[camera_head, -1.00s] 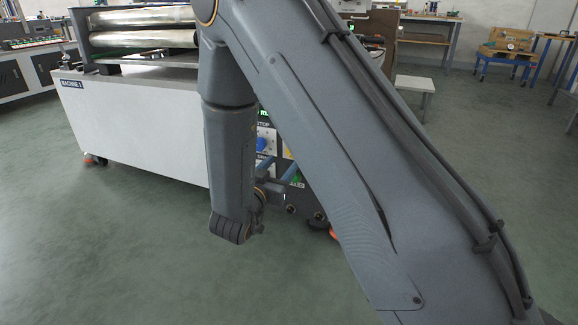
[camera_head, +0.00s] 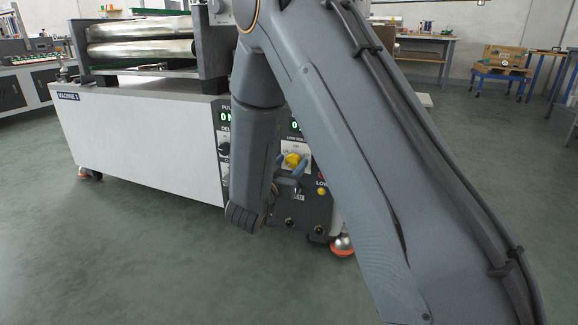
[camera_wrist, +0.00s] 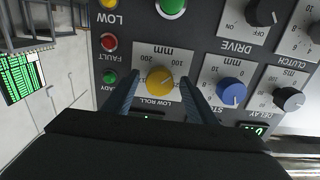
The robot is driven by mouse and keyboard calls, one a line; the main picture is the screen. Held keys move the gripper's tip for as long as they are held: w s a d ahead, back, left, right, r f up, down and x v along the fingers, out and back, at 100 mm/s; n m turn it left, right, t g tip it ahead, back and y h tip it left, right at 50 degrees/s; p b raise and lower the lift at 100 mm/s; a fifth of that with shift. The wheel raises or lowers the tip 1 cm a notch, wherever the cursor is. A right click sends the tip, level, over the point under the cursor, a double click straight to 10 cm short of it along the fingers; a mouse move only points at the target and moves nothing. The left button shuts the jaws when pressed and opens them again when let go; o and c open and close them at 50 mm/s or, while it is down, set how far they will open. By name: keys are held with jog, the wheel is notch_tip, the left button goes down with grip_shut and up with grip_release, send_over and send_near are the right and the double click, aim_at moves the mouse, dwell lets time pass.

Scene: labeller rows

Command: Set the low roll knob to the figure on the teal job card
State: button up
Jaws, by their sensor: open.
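The yellow low roll knob (camera_wrist: 159,81) is on the machine's dark panel, on a pale dial plate marked LOW ROLL and mm, upside down in the wrist view. It also shows in the head view (camera_head: 293,160), partly behind my arm. My gripper (camera_wrist: 159,77) is open, with one finger on each side of the yellow knob; I cannot tell whether they touch it. In the head view my gripper (camera_head: 289,168) is close to the panel, partly hidden by my arm. The knob's exact setting is too small to read. No teal job card is visible.
A blue knob (camera_wrist: 231,91) on a similar dial is right beside the yellow one in the wrist view. A black delay knob (camera_wrist: 288,99), a drive knob (camera_wrist: 261,12) and red (camera_wrist: 109,41) and green (camera_wrist: 110,77) lamps are nearby. Open floor (camera_head: 120,260) lies in front.

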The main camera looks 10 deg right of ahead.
jog(key=c, duration=1)
jog(key=shift+a, duration=0.15)
jog(key=shift+c, duration=0.3)
